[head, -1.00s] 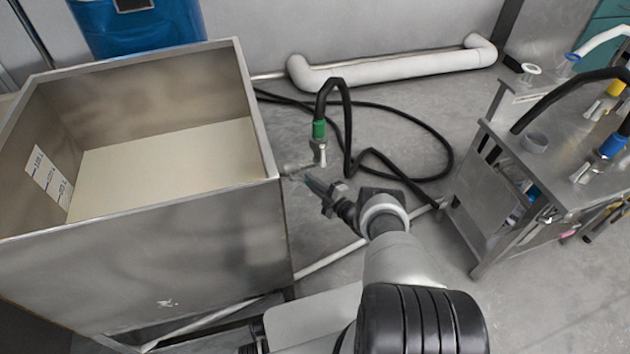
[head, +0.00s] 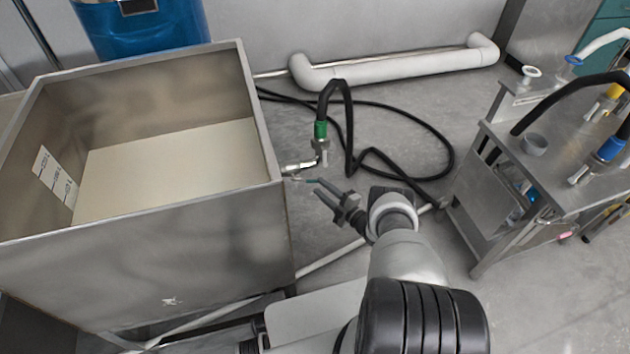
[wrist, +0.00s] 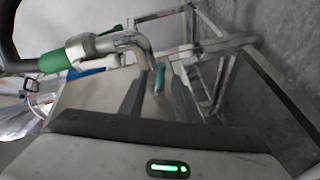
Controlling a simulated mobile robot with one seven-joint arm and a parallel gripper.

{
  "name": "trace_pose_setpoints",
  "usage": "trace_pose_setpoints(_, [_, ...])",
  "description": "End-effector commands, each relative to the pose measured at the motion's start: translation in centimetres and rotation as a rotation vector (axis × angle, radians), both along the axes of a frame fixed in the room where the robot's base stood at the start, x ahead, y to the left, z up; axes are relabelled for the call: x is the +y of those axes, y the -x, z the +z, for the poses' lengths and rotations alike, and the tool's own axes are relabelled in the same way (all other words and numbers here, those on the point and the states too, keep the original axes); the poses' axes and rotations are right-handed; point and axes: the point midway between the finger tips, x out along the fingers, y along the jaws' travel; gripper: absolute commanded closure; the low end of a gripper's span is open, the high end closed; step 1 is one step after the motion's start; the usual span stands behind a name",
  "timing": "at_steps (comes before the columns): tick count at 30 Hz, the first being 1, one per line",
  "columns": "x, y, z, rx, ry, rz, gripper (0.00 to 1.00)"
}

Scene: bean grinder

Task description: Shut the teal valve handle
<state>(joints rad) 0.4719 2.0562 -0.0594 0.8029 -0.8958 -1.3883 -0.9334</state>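The teal valve handle (head: 311,181) is small in the head view, by the metal pipe fitting (head: 300,166) at the tank's right corner. In the wrist view the teal handle (wrist: 160,77) shows between the tips of my two dark fingers, with the bent metal pipe (wrist: 130,40) just above it. My gripper (head: 322,189) reaches toward the handle from the lower right; it also shows in the wrist view (wrist: 158,98). Its fingers are apart, with a gap around the handle. I cannot tell whether either finger touches it.
A black hose with a green collar (head: 320,130) rises above the fitting and loops over the floor. The large metal tank (head: 150,260) stands close on the left. A metal table (head: 570,180) with hoses stands at right. Floor between them is mostly clear.

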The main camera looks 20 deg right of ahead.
Motion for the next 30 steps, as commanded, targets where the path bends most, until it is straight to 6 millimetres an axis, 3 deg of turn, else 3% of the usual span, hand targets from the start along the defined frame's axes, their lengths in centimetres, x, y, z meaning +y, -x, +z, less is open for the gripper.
trace_pose_setpoints(6, [-1.9, 4.0, 0.3, 0.003, -0.001, -0.002, 0.7])
trace_pose_setpoints(15, [-2.8, 6.1, 0.3, 0.0, 0.001, 0.0, 0.7])
trace_pose_setpoints(22, [-2.8, 6.1, 0.3, 0.0, 0.001, 0.0, 0.71])
trace_pose_setpoints(25, [-3.3, 5.5, 0.5, 0.008, 0.001, -0.016, 0.88])
trace_pose_setpoints(27, [-4.5, 4.1, 0.9, 0.039, 0.0, -0.063, 1.0])
trace_pose_setpoints(30, [-7.7, 0.6, 2.0, 0.131, -0.015, -0.196, 1.0])
